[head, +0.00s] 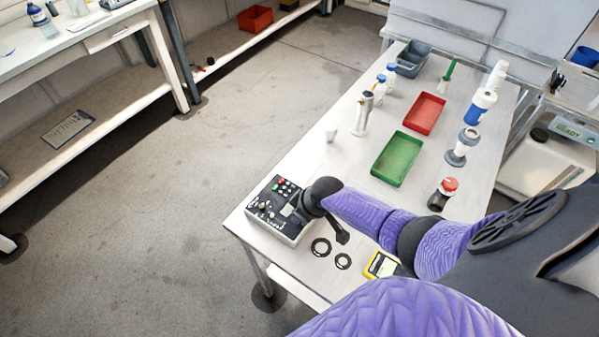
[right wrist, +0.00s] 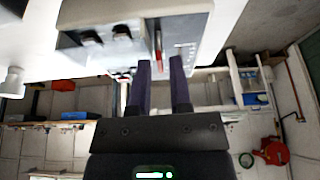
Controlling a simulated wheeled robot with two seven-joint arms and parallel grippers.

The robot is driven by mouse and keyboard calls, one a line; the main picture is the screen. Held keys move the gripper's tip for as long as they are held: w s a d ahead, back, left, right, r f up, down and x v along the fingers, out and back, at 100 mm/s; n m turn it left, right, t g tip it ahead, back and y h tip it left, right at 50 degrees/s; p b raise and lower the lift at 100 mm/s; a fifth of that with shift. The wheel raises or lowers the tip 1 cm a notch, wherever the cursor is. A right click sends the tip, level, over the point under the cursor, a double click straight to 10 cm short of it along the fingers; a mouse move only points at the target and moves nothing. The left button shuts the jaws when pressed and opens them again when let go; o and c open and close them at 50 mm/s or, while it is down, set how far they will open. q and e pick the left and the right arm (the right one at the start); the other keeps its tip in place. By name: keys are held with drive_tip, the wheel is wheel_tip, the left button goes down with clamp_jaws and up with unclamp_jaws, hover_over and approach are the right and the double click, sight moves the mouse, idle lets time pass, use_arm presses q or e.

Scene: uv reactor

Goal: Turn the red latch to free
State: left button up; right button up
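The red latch (right wrist: 158,38) shows in the right wrist view as a thin upright red strip on the face of a white and grey unit (right wrist: 190,32). My right gripper (right wrist: 160,62) is open, its two dark fingers apart. The latch lies just ahead of the fingertips, roughly in line with the gap; I cannot tell whether they touch it. In the head view, my right arm reaches over the control box (head: 262,208) at the table's near left corner, and its dark wrist hides part of the box. The latch cannot be made out there. My left gripper is not in view.
The white table (head: 345,170) carries a green tray (head: 397,158), a red tray (head: 425,114), a red-capped jar (head: 447,188) and several bottles. Floor left of the table is clear.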

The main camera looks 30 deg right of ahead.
drive_tip(key=shift+o, duration=0.9)
drive_tip(key=p+v, duration=0.5)
drive_tip(key=v, duration=0.5)
drive_tip(key=shift+s+f, duration=0.1)
